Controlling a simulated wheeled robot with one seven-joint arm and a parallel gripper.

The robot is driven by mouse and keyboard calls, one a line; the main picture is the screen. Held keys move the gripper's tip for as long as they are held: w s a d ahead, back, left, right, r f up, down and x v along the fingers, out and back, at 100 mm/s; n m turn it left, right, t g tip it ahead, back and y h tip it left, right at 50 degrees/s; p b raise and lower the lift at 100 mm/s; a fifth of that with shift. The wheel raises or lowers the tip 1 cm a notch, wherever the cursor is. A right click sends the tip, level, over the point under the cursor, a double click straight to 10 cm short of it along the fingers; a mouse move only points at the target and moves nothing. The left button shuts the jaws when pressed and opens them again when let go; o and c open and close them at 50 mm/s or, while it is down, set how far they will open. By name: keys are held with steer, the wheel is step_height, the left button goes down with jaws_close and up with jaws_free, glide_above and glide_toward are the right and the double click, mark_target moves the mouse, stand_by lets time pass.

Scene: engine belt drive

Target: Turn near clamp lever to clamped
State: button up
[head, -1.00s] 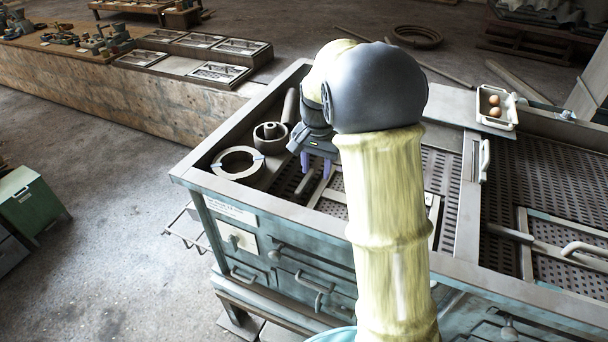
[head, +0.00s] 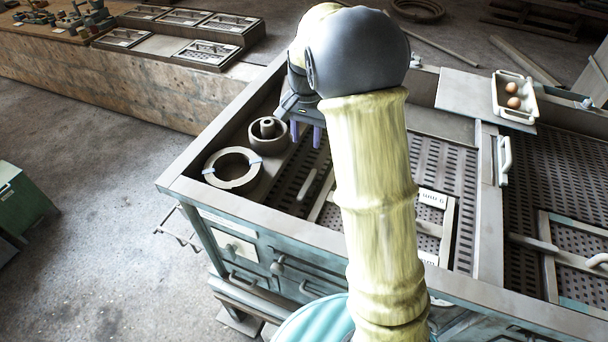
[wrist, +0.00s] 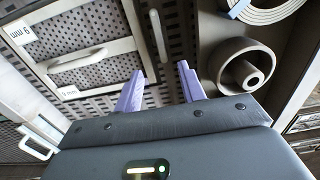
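A pale grey bar-shaped lever (head: 307,184) lies slanted over the perforated floor of the bench, beside a framed panel (head: 322,198). I take it for the near clamp lever. In the wrist view the lever (wrist: 158,36) runs upright, beyond the fingers. My gripper (head: 306,134) has two purple fingers pointing down, above the bench and farther back than the lever. In the wrist view my gripper (wrist: 161,86) is open, with nothing between the fingers. I cannot tell whether the lever's position counts as clamped. My arm hides part of the panel and any lever behind it.
A grey ring (head: 233,170) and a hollow round part (head: 268,137) sit in the bench's left compartment. A tray with two eggs (head: 514,98) stands at the back right. A white handle (head: 504,160) is on the divider. The bench rim (head: 195,194) surrounds these.

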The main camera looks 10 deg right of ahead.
mark_target(307, 185)
steer(key=shift+s, duration=0.25)
step_height(307, 185, down, 16)
steer(key=p, duration=0.4)
steer(key=shift+f, duration=0.25)
steer(key=shift+w+f, duration=0.1)
steer(key=shift+f, duration=0.35)
jaws_close()
